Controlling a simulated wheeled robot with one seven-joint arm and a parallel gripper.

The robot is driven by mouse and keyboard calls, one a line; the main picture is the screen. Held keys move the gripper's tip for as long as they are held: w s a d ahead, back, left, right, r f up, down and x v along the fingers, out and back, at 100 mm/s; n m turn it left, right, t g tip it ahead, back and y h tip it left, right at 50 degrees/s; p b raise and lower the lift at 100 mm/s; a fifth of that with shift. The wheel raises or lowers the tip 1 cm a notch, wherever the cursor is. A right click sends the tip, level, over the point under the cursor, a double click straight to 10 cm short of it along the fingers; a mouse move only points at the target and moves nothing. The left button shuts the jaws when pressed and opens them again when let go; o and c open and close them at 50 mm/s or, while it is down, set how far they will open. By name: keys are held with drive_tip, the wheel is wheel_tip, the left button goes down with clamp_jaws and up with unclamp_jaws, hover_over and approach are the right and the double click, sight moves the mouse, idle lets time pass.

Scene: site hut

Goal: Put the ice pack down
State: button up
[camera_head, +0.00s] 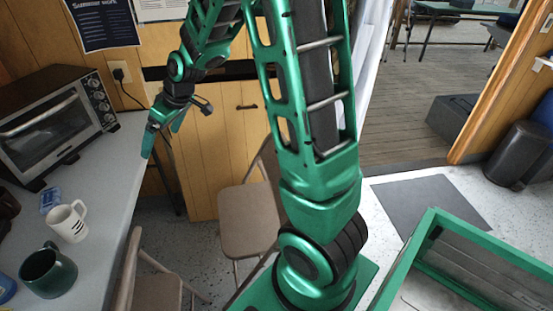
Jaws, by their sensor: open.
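My gripper (163,139) is open and appears empty, its fingers pointing down near the right edge of the grey counter (110,172). A small blue object (50,199) lies on the counter behind the white mug, well to the left of and below my gripper in the picture. It may be the ice pack, but it is too small to tell for sure. No other thing that looks like an ice pack is in view.
A toaster oven (62,122) stands at the counter's back. A white mug (68,222) and a dark green mug (48,272) stand in front. Folding chairs (250,218) are beside the counter. The counter's right strip is clear.

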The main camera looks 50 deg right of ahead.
drive_tip(key=s+d+r+m+g+h, duration=0.1)
drive_tip(key=s+d+r+m, duration=0.15)
drive_tip(key=s+d, duration=0.45)
drive_tip(key=s+d+r+m+g+h, duration=0.1)
drive_tip(key=s+d+m, duration=0.2)
drive_tip(key=s, duration=0.7)
drive_tip(key=s+d+m+g, duration=0.1)
drive_tip(key=s+m, duration=0.1)
drive_tip(key=s, duration=0.8)
drive_tip(key=s+d+r+m+g, duration=0.1)
drive_tip(key=s+m+g, duration=0.1)
drive_tip(key=s, duration=0.8)
drive_tip(key=shift+s+d+r+m+g+h, duration=0.15)
drive_tip(key=shift+s+d+m+g+h, duration=0.2)
drive_tip(key=shift+m, duration=0.5)
drive_tip(key=shift+w, duration=0.15)
